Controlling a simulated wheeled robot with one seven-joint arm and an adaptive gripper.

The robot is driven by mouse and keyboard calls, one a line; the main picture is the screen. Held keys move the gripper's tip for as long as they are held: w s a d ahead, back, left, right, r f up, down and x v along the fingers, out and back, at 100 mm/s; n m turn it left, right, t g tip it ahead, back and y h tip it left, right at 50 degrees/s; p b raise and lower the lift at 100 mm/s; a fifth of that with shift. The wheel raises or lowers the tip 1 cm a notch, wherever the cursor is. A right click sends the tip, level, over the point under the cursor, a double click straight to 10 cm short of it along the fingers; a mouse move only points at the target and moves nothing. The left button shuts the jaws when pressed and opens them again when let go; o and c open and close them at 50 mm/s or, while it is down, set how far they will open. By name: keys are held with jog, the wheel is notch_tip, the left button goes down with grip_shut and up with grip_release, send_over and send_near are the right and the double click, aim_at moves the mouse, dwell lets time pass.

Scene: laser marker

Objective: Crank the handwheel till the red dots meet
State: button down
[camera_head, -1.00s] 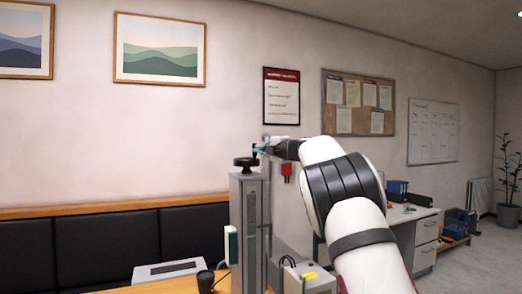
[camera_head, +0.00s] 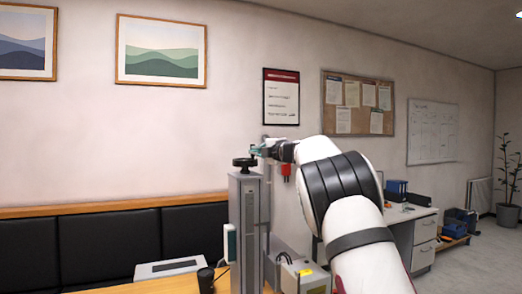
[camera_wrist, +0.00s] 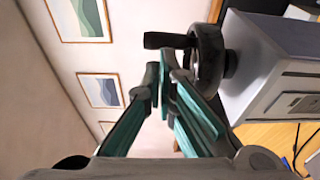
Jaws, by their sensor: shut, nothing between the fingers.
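The black handwheel (camera_head: 245,163) sits on top of a tall grey column (camera_head: 244,215) in the head view. It also shows in the wrist view (camera_wrist: 212,58), with a black crank handle (camera_wrist: 167,40) sticking out to the left. My gripper (camera_head: 256,151) is just above and beside the wheel at its right. In the wrist view, its teal fingers (camera_wrist: 158,84) are shut and empty, with the tips close to the handle and rim. I cannot tell whether they touch. No red dots can be made out; the work surface under the column is hidden.
A grey box with a yellow label (camera_head: 304,274) stands right of the column. A black cup (camera_head: 206,279) and a light flat device (camera_head: 168,267) stand to its left. Space above the wheel is clear.

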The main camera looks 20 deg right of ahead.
jog(key=s+d+b, duration=0.2)
jog(key=s+d, duration=0.1)
jog(key=d, duration=0.6)
jog(key=shift+d, duration=0.15)
jog(key=s+d+r+m+t+h, duration=0.2)
jog(key=s+d+r+m+h, duration=0.1)
jog(key=s+r+m+h, duration=0.5)
jog(key=s+a+f+m+g+h, duration=0.1)
jog(key=s+m+g+h, duration=0.15)
jog(key=s+m, duration=0.65)
jog(key=s+a+f+m+g+y, duration=0.1)
jog(key=s+a+f+g, duration=0.2)
jog(key=s+a+f, duration=0.4)
jog(key=s+a+f+m+g+y, duration=0.2)
jog(key=s+a+f+g, duration=0.2)
jog(key=s+f, duration=1)
jog(key=s+a+f+m+g+y, duration=0.1)
jog(key=s+a+f+g, duration=0.3)
jog(key=s+a+f, duration=0.7)
jog(key=s+y, duration=0.1)
jog(key=s, duration=0.6)
jog(key=shift+s+f+m, duration=0.2)
jog(key=shift+s+m, duration=0.1)
jog(key=shift+s, duration=0.05)
